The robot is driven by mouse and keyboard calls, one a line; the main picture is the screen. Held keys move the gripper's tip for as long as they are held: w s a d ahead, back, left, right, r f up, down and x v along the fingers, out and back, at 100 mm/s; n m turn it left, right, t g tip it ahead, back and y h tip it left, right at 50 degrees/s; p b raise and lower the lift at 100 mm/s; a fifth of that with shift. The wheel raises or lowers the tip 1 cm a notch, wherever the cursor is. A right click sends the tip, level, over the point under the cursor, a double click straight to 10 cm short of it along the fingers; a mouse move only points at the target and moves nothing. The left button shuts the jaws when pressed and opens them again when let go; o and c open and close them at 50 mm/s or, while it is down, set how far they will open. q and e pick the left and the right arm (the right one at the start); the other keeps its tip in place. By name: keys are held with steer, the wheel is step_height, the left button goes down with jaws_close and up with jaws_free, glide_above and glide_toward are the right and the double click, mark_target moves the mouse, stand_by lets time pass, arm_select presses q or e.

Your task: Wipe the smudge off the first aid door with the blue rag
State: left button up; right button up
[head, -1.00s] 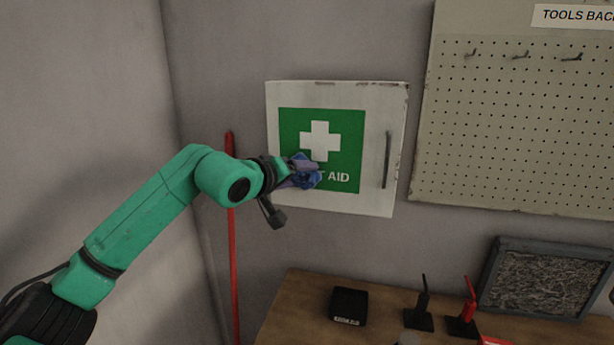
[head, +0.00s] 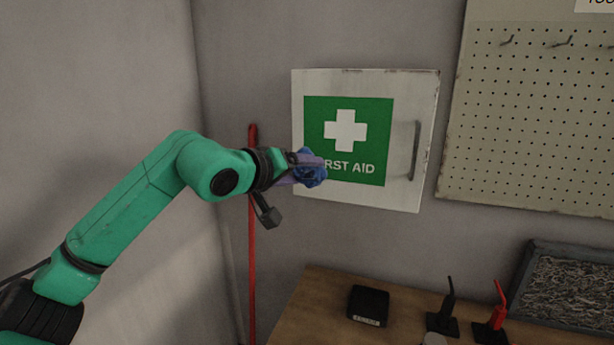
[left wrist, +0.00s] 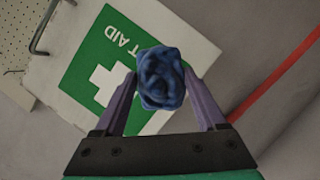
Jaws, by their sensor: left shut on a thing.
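The blue rag (head: 311,171) is a crumpled ball between the fingers of my left gripper (head: 303,170), which is shut on it. In the left wrist view the rag (left wrist: 160,77) sits between the two purple fingertips. The white first aid door (head: 411,95) hangs on the wall with a green sign (head: 373,115), a white cross and a handle (head: 414,150) on its right. The rag is in front of the sign's lower left corner and hides its first letters. I cannot tell whether it touches the door. I see no clear smudge. My right gripper is not in view.
A red pole (head: 252,240) stands against the wall left of the door. Below is a wooden bench (head: 318,300) with a black box (head: 368,304), black and red upright tools and a grey tray (head: 530,265). A pegboard (head: 540,120) hangs at the right.

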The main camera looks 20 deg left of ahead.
arm_select(q)
steer(key=shift+s, duration=0.35)
steer(key=shift+s, duration=0.1)
steer(key=shift+s+a+f+b, duration=0.1)
steer(key=shift+s+f+b, duration=0.05)
steer(key=shift+s+b, duration=0.75)
steer(key=shift+s, duration=0.55)
